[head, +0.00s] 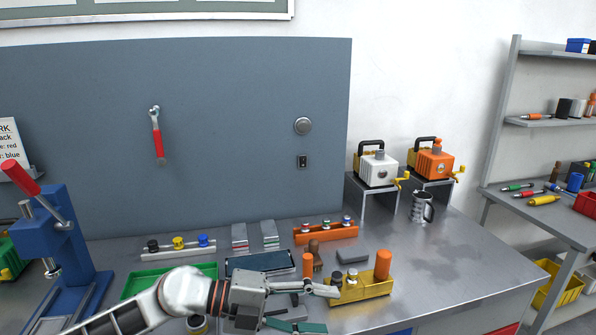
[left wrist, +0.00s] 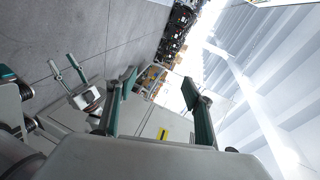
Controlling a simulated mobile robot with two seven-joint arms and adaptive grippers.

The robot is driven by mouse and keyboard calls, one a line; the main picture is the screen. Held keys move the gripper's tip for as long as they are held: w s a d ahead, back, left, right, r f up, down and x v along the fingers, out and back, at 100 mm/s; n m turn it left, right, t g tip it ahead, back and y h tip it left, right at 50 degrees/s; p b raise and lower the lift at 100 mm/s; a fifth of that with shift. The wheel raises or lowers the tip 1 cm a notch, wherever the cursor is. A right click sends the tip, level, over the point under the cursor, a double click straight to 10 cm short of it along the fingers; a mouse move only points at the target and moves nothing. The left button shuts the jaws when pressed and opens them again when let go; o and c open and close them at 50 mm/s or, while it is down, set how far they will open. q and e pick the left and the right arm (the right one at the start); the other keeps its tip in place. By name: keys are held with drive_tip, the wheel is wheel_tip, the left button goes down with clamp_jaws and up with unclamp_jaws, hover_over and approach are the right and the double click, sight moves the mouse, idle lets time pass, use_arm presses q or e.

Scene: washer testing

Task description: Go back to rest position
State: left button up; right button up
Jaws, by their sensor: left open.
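My left gripper (head: 318,308) is at the bottom middle of the head view, over the front of the metal workbench (head: 440,270). Its fingers are spread and nothing is between them. They lie close in front of a yellow tray (head: 352,293) in the picture; whether they touch it I cannot tell. In the left wrist view the left gripper (left wrist: 160,88) also shows wide open and empty. A second gripper with two spread fingers, my right gripper (left wrist: 66,72), shows at the left of that view, empty over grey floor. It is not in the head view.
A blue press (head: 62,245) stands at the left. A green tray (head: 150,281) and an orange holder (head: 326,232) lie around my left arm. A steel mug (head: 421,207) stands farther right. The workbench's right front is clear.

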use_arm(q)
wheel_tip(320, 180, up, 7)
drive_tip(key=d+n+t+h, duration=0.2)
drive_tip(key=n+t+h, duration=0.1)
drive_tip(key=t+h, duration=0.1)
drive_tip(key=w+a+r+n+t+y, duration=0.4)
drive_tip(key=a+n+t, duration=0.45)
drive_tip(key=t, duration=0.25)
drive_tip(key=s+a+f+n+y, duration=0.1)
drive_tip(key=a+f+n+y, duration=0.65)
drive_tip(key=a, duration=0.35)
drive_tip(key=a+f+n+y, duration=0.6)
drive_tip(key=a+f+y, duration=0.2)
drive_tip(key=a+y, duration=0.15)
drive_tip(key=s+a+f+n+g+y, duration=0.1)
drive_tip(key=s+a+f+g, duration=0.4)
drive_tip(key=s+a+f, duration=0.4)
drive_tip(key=s+a+f+g+y, duration=0.2)
drive_tip(key=s+a+f+g, duration=0.3)
drive_tip(key=s, duration=0.6)
drive_tip(key=w+d+f+n+t+h, duration=0.1)
drive_tip(key=d+f+n+t+h, duration=0.2)
drive_tip(key=d+f+h, duration=0.4)
drive_tip(key=d+f+t, duration=0.1)
drive_tip(key=d+f, duration=0.8)
drive_tip(key=shift+w+f, duration=0.15)
drive_tip(key=shift+w, duration=0.2)
